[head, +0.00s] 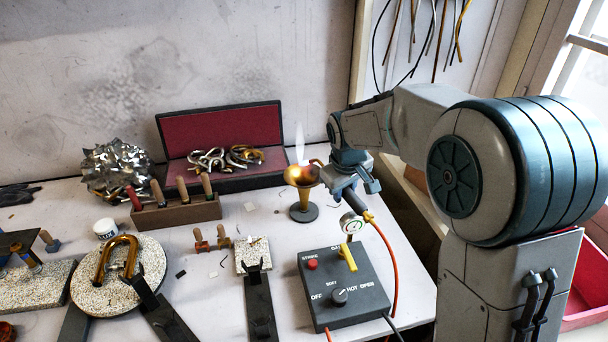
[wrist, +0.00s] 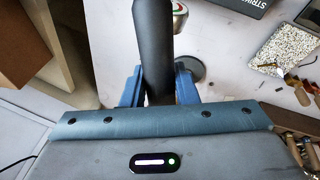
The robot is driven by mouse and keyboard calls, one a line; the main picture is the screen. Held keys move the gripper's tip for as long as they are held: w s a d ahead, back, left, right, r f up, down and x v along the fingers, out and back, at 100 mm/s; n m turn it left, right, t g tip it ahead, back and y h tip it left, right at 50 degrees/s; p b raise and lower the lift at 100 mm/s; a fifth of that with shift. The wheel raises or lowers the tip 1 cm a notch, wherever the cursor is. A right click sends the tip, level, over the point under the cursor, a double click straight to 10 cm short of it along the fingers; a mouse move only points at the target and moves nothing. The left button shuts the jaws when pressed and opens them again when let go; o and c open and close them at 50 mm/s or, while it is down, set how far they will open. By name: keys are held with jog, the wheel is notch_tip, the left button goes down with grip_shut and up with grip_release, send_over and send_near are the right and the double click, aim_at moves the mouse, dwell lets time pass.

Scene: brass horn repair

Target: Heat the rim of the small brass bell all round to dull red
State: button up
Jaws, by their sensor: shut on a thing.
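The small brass bell (head: 300,175) stands mouth up on a round dark stand (head: 304,213) at the middle of the bench. Its flared rim looks golden to orange-brown, with darker patches; I cannot tell whether any of it is dull red. A pale flame (head: 299,143) rises above the rim. My gripper (head: 345,182) is just right of the bell. In the wrist view its blue fingers (wrist: 158,90) are shut on a thick dark cylinder (wrist: 155,45), apparently a torch handle. That cylinder hides the bell there; part of the round stand (wrist: 191,67) shows beside it.
A control box (head: 343,288) with a red button, yellow lever and dial stands in front, beside a gauge (head: 352,222) and orange hose (head: 388,245). A red-lined case (head: 225,135) and tool rack (head: 176,214) stand left. A speckled round pad (head: 85,290) is front left.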

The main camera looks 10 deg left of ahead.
jog(key=shift+s+a, duration=0.1)
dwell(0.5)
jog(key=shift+s+a+b, duration=0.35)
jog(key=shift+s+a, duration=0.3)
jog(key=shift+s, duration=0.3)
jog(key=shift+s+a+b, duration=0.3)
jog(key=shift+s+a, duration=0.3)
jog(key=shift+s, duration=0.35)
jog(key=shift+s+d, duration=0.1)
jog(key=shift+s+d+b, duration=0.25)
jog(key=shift+s+d, duration=0.1)
jog(key=shift+s, duration=0.35)
jog(key=shift+s+d+b, duration=0.3)
jog(key=shift+s, duration=0.35)
jog(key=shift+s+d+b, duration=0.25)
jog(key=shift+s+d, duration=0.1)
jog(key=shift+s, duration=0.35)
jog(key=s+d+r+p, duration=0.2)
jog(key=s+r+p, duration=0.2)
jog(key=r, duration=0.5)
jog(key=shift+s+p, duration=0.25)
jog(key=shift+p, duration=0.55)
